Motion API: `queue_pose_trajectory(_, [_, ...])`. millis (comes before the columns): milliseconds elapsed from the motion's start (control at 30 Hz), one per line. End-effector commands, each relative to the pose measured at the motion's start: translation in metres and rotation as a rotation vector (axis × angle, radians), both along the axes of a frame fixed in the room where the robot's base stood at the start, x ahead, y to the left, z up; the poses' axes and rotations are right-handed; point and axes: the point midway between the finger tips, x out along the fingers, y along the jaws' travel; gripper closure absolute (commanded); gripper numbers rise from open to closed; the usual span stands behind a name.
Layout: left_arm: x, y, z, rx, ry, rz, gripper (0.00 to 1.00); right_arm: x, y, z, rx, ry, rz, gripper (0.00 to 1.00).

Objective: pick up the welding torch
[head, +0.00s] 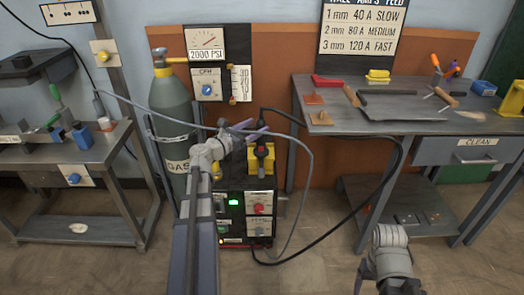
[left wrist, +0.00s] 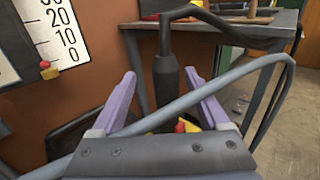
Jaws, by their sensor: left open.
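The welding torch (head: 262,151) stands upright at the top of the welding machine, in a yellow and red holder. In the left wrist view its dark body (left wrist: 166,85) rises behind my fingers, with a bent black neck or cable at its top. My left gripper (head: 245,131) is open at the torch's left in the head view. In the left wrist view its two purple fingers (left wrist: 160,76) stand apart, with the torch in the gap between them. I cannot tell if they touch it.
A grey hose (left wrist: 180,105) crosses in front of the torch in the left wrist view. A black cable (head: 340,136) loops to the right. The gas cylinder (head: 171,104) stands left of the machine (head: 260,208). A workbench (head: 425,125) with tools is at right.

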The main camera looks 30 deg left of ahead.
Motion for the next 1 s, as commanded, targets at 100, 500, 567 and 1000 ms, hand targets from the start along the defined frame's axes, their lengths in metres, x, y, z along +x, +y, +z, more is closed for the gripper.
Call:
queue_pose_trajectory(100, [0.002,-0.001,0.0,0.001,0.0,0.0,0.22,0.0,0.0,0.0,0.0,0.0,0.0,0.23])
queue_pose_trajectory(500, [0.043,-0.017,-0.004,0.001,0.0,-0.002,0.22,0.0,0.0,-0.004,0.001,0.0,0.001,0.23])
queue_pose_trajectory(567, [0.049,-0.019,-0.004,0.001,0.0,-0.001,0.22,0.0,0.0,-0.004,0.001,0.0,0.001,0.23])
queue_pose_trajectory(1000, [0.051,-0.02,-0.004,0.001,0.0,0.0,0.43,0.0,0.0,-0.004,0.001,0.0,0.001,0.23])
